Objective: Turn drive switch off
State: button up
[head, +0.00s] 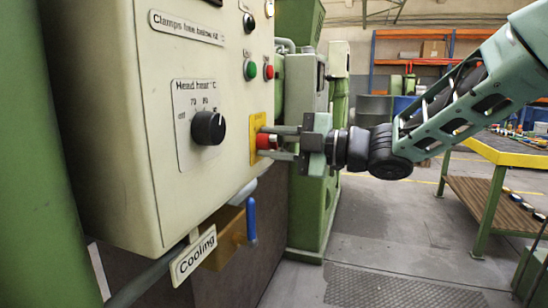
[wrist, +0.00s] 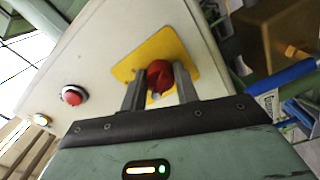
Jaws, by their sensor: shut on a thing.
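The drive switch is a red knob (head: 266,141) on a yellow plate (head: 256,136), at the lower right of the cream control panel in the head view. In the wrist view the red knob (wrist: 160,75) stands out from the yellow plate (wrist: 176,51). My gripper (head: 277,143) reaches in from the right, its two fingers around the knob, one above and one below in the head view. In the wrist view the fingertips (wrist: 160,90) are on either side of the knob, shut on it. The fingers hide part of the plate.
A black dial (head: 208,128) marked "Head heat °C" sits left of the switch. Green (head: 250,70) and red (head: 269,72) buttons are above. A blue-handled lever (head: 251,220) hangs below, near a "Cooling" sign (head: 194,256).

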jog(key=shift+n+b, duration=0.3)
jog(key=shift+n, duration=0.1)
jog(key=o, duration=1)
jog(key=v, duration=1.7)
jog(key=shift+s+d, duration=0.1)
jog(key=shift+d, duration=0.1)
